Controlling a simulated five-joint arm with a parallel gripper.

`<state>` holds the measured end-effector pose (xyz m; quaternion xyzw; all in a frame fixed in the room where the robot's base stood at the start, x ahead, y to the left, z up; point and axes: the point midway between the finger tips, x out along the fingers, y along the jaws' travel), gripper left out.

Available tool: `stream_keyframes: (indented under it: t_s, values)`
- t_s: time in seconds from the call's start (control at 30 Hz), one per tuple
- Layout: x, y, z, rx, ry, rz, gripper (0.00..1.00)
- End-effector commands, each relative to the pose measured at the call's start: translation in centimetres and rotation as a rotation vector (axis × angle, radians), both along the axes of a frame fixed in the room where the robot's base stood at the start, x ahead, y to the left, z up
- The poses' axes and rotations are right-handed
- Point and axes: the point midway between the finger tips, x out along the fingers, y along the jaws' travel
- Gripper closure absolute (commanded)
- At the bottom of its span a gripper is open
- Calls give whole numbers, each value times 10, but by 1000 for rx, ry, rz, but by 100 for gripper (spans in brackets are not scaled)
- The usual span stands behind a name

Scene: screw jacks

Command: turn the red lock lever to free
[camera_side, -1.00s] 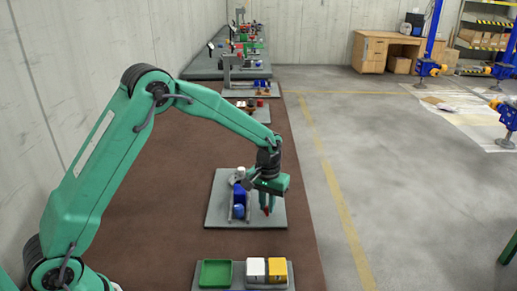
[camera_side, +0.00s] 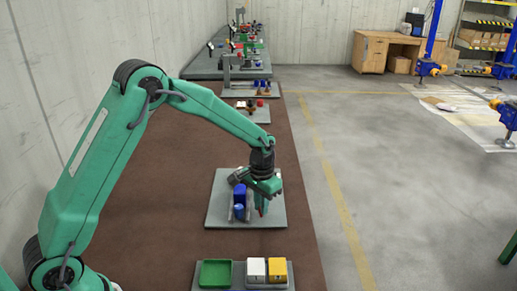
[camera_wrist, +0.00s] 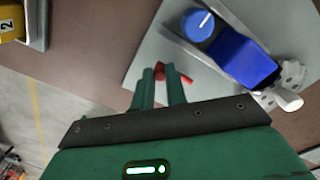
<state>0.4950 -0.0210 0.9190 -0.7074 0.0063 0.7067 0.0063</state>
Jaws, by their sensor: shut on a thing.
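The red lock lever (camera_wrist: 186,78) shows between and just beyond the green fingers of my gripper (camera_wrist: 161,72) in the wrist view. The fingers are shut on it and hide part of it. In the side view my gripper (camera_side: 262,209) points down at the right part of the grey plate (camera_side: 221,214), with a little red at its tips. Beside it stand a blue block (camera_wrist: 242,57) and a round blue knob (camera_wrist: 197,24) with a white line, on a grey metal frame. The lever's exact angle is hard to tell.
Nearer the side camera, another plate holds a green tray (camera_side: 215,273), a white box (camera_side: 256,270) and a yellow box (camera_side: 277,270). More stations stand further back along the brown strip. A silver fitting (camera_wrist: 291,74) lies beside the blue block.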

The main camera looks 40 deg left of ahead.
Motion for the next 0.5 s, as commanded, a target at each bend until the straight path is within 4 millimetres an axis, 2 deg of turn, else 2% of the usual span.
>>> stream_keyframes:
  t_s: [0.03, 0.13, 0.5]
  values:
    - [0, 1, 2, 0, -1, 2, 82]
    - [0, 1, 2, 0, -1, 3, 64]
    - [0, 0, 3, 0, 0, 3, 64]
